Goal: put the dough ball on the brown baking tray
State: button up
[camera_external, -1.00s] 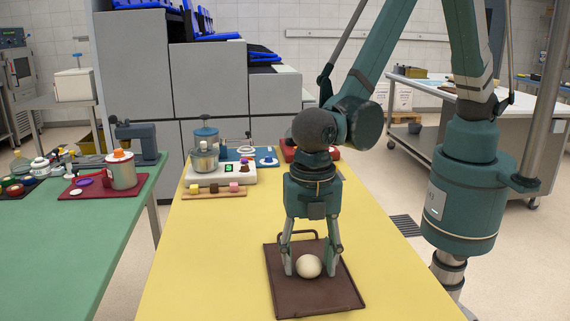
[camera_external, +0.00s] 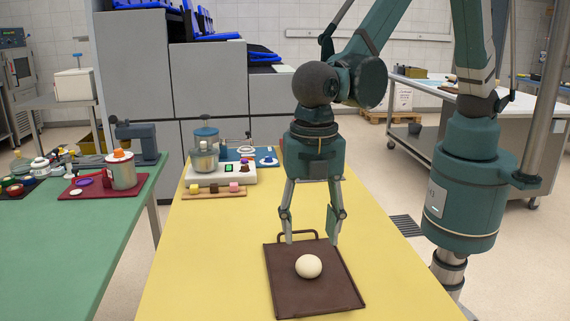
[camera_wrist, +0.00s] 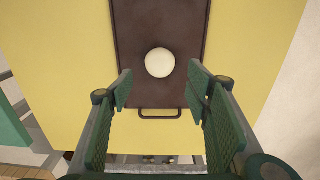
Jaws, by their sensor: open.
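The dough ball (camera_external: 308,266), pale and round, rests on the brown baking tray (camera_external: 290,300), near its middle in the external view. The tray lies flat on the yellow table with its handle toward the back. In the wrist view the dough ball (camera_wrist: 160,62) sits on the tray (camera_wrist: 130,30), ahead of the fingertips. My gripper (camera_external: 310,242) is open and empty, above the handle end of the tray and apart from the ball. In the wrist view my gripper (camera_wrist: 160,85) shows its two fingers spread wide with nothing between them.
Behind the tray on the yellow table (camera_external: 215,250) stand a white scale-like appliance (camera_external: 222,174) and a wooden strip with small coloured blocks (camera_external: 214,190). A green table (camera_external: 70,240) with a red tray and pot is at left. The yellow table around the brown tray is clear.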

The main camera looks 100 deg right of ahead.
aim_at(309, 256)
jog(key=shift+r, duration=2)
jog(key=shift+d+r, duration=0.1)
jog(key=s+d+r+m+t, duration=0.1)
jog(key=s+d+r+m, duration=0.2)
jog(key=d+r, duration=0.35)
jog(key=s+d+r+m+t+y, duration=0.1)
jog(key=s+d+r+m, duration=0.15)
jog(key=d+r, duration=0.4)
jog(key=s+d+r+m+t, duration=0.1)
jog(key=s+d+r+m, duration=0.25)
jog(key=d, duration=0.55)
jog(key=s+d+r+m+t+h, duration=0.1)
jog(key=s+d+m+t, duration=0.3)
jog(key=s+d+m, duration=0.5)
jog(key=s+d+r, duration=0.1)
jog(key=s+d, duration=0.5)
jog(key=d, duration=0.1)
jog(key=shift+s+r, duration=0.3)
jog(key=shift+s, duration=0.05)
